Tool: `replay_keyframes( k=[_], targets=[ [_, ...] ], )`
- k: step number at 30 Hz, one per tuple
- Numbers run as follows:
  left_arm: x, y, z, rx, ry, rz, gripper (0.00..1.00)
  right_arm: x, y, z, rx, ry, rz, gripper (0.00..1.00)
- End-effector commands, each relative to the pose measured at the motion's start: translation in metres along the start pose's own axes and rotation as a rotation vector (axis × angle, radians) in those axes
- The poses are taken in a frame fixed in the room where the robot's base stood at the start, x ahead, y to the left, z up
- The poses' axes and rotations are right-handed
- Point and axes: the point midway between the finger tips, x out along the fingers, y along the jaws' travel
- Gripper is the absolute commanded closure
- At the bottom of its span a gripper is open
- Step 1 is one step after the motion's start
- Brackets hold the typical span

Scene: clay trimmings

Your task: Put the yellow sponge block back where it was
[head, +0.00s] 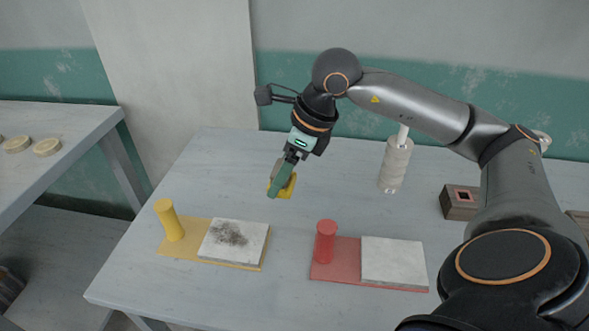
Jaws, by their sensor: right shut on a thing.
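My right gripper (283,178) is shut on the yellow sponge block (288,188) and holds it over the table, behind the gap between the two mats. The fingers hide part of the block. A yellow mat (178,250) lies at the front left with a yellow cylinder (169,221) and a pale slab (248,254) on it. The slab carries a dark patch of crumbs or smears (230,234). A red mat (333,270) to its right carries a red cylinder (325,242) and a clean pale slab (393,262). My left gripper is not in view.
A grey ribbed cylinder (394,166) with a white top stands at the back right. A brown box (458,203) with a dark opening is right of it. A second table (80,120) at left holds several pale discs (47,147). The table's back left is clear.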

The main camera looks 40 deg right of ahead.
Motion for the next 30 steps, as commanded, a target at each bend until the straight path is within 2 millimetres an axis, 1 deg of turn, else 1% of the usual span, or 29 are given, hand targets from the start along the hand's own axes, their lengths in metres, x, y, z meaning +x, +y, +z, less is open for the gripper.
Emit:
replay_keyframes(
  k=[1, 3, 6, 10, 13, 21, 23, 24, 27, 30],
  targets=[
    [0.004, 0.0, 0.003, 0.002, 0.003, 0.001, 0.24, 0.002, -0.004, -0.004, 0.062, -0.001, -0.029, 0.78],
    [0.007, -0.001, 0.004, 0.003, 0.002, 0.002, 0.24, -0.001, -0.008, -0.006, 0.148, -0.001, -0.062, 0.78],
    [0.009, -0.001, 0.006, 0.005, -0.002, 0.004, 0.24, -0.005, -0.013, -0.008, 0.236, -0.002, -0.097, 0.78],
    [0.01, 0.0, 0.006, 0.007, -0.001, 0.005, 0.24, -0.006, -0.019, -0.009, 0.295, -0.001, -0.12, 0.78],
    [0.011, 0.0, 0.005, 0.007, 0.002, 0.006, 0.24, -0.001, -0.032, -0.01, 0.31, 0.001, -0.123, 0.78],
    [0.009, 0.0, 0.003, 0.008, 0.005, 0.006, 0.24, 0.028, -0.094, -0.011, 0.311, 0.0, -0.121, 0.78],
    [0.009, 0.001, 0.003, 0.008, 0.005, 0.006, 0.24, 0.035, -0.107, -0.011, 0.309, 0.001, -0.121, 0.78],
    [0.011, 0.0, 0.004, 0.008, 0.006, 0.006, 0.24, 0.044, -0.114, -0.014, 0.309, 0.003, -0.12, 0.78],
    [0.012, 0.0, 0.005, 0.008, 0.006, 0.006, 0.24, 0.063, -0.129, -0.019, 0.308, 0.002, -0.12, 0.78],
    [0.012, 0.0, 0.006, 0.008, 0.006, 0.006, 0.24, 0.077, -0.14, -0.023, 0.305, 0.002, -0.12, 0.78]
  ],
)
